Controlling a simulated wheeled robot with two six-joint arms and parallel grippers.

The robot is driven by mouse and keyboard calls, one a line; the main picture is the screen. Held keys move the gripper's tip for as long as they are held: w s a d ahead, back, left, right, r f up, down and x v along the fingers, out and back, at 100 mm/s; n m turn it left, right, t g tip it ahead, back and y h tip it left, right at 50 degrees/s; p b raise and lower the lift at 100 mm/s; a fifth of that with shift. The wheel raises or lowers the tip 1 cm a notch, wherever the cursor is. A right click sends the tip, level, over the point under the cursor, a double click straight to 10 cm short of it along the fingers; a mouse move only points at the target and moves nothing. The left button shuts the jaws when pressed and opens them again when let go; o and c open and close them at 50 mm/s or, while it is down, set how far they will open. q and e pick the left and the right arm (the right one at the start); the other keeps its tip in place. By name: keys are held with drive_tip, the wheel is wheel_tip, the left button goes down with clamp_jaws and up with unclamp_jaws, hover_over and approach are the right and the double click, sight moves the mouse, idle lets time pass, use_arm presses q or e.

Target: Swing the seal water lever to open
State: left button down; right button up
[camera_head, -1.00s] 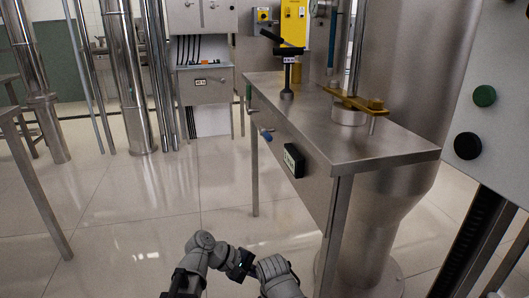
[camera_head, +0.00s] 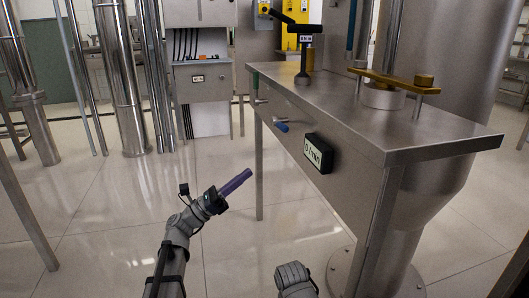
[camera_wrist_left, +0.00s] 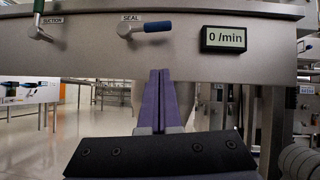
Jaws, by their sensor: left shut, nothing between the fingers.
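The seal water lever has a blue handle (camera_head: 282,127) on the front panel of the steel bench. In the left wrist view its pivot is under the word SEAL and its blue handle (camera_wrist_left: 157,26) points right, about level. My left gripper (camera_head: 248,173) has purple fingers, shut and empty, pointing up and right toward the panel. In the left wrist view the left gripper (camera_wrist_left: 160,72) is below the blue handle, and a gap shows between them. My right gripper is not in view; only a grey part of my right arm shows at the bottom.
A lever labelled SUCTION (camera_wrist_left: 40,28) with a green upright handle sits left of the seal lever. A display (camera_head: 318,153) reading 0 /min is to its right. The steel bench (camera_head: 440,130) has legs at its corners. Open tiled floor lies left of the bench.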

use_arm(q)
drive_tip(key=a+r+p+x, duration=0.1)
drive_tip(key=r+p+x, duration=0.1)
drive_tip(key=p+x, duration=0.7)
drive_tip(key=shift+r+x, duration=0.3)
drive_tip(key=shift+x, duration=1.25)
drive_tip(key=shift+s+a, duration=0.1)
drive_tip(key=shift+a, duration=0.05)
drive_tip(key=shift+s+r+n+t+y+p, duration=0.1)
drive_tip(key=shift+r+n+t+y+p, duration=0.25)
drive_tip(key=shift+n, duration=0.25)
